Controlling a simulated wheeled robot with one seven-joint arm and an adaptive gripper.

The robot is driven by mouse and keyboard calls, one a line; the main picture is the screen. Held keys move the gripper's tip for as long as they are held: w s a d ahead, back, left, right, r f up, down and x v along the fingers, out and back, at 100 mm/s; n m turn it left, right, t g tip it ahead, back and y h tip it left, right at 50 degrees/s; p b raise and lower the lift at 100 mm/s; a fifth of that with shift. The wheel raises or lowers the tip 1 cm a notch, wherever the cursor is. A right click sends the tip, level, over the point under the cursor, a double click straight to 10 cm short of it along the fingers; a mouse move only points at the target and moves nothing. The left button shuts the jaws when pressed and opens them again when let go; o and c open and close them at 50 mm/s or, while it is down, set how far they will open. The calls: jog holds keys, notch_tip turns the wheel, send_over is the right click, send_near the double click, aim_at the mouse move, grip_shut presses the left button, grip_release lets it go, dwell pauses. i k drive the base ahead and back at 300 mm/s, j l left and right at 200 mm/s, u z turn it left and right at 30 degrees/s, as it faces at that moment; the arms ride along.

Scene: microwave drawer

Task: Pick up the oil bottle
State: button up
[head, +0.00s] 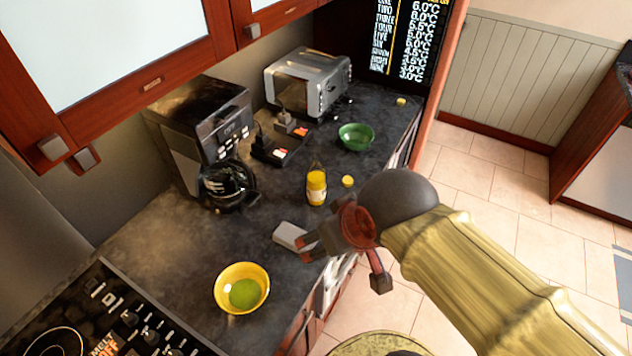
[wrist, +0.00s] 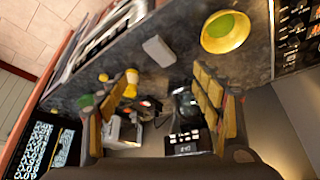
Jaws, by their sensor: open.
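The oil bottle (head: 316,187), yellow with a pale label, stands upright on the dark counter in the head view. In the wrist view the bottle (wrist: 131,90) shows beside the left finger, which partly hides it. My gripper (head: 344,265) is open and empty, nearer the viewer than the bottle and apart from it. In the wrist view my gripper (wrist: 165,97) has its two fingers spread wide, with the counter and appliances seen between them.
A small yellow round item (head: 348,181) lies right of the bottle. A grey block (head: 290,236) lies near my gripper. A coffee maker (head: 205,135), toaster (head: 308,82), green bowl (head: 356,137) and yellow bowl (head: 241,288) stand on the counter (head: 180,245). Cabinets (head: 110,60) hang above.

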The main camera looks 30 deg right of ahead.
aim_at(316, 172)
jog(key=u, duration=2.6)
jog(key=z, duration=2.9)
jog(key=k+l+z, duration=0.1)
jog(key=l+z, duration=0.3)
jog(key=k+l+z, duration=0.1)
jog(key=z, duration=0.35)
jog(key=l, duration=0.1)
